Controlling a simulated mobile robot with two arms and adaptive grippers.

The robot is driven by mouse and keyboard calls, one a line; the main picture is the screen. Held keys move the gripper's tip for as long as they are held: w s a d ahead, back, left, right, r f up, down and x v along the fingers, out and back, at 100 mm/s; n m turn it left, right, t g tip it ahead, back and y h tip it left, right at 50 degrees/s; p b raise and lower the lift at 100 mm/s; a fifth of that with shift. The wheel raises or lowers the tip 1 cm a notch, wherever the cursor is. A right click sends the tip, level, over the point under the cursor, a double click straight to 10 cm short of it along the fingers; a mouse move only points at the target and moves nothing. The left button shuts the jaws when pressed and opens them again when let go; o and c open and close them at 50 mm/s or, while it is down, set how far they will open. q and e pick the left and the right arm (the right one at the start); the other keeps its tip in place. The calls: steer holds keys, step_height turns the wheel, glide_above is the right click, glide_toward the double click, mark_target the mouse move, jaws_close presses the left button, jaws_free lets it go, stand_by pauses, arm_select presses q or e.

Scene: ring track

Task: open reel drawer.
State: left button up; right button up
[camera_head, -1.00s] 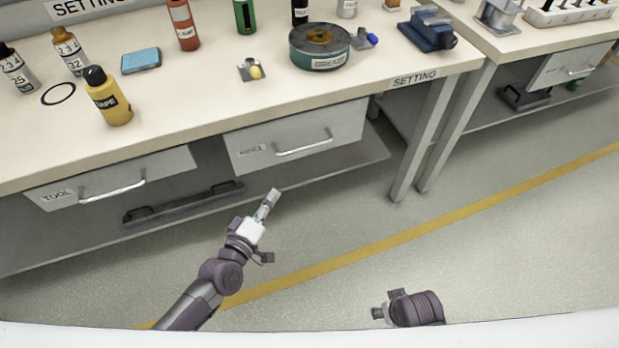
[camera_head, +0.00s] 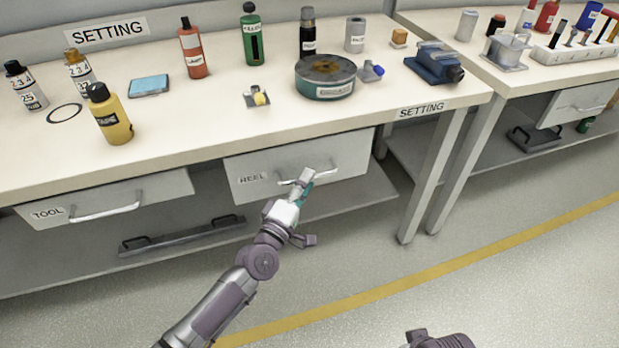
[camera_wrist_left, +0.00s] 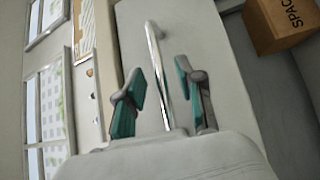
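My right gripper is not seen; only a purple part of my right arm shows at the bottom edge.
The tool drawer (camera_head: 160,192) is to the left, closed. A lower shelf (camera_head: 225,250) runs beneath. The bench top (camera_head: 200,120) holds bottles, a round green reel (camera_head: 325,90) and a blue vise (camera_head: 435,62). A bench leg (camera_head: 425,190) stands right of the drawer. The floor in front is clear.

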arm_select(q)
steer(key=shift+x, duration=1.1)
jaws_close()
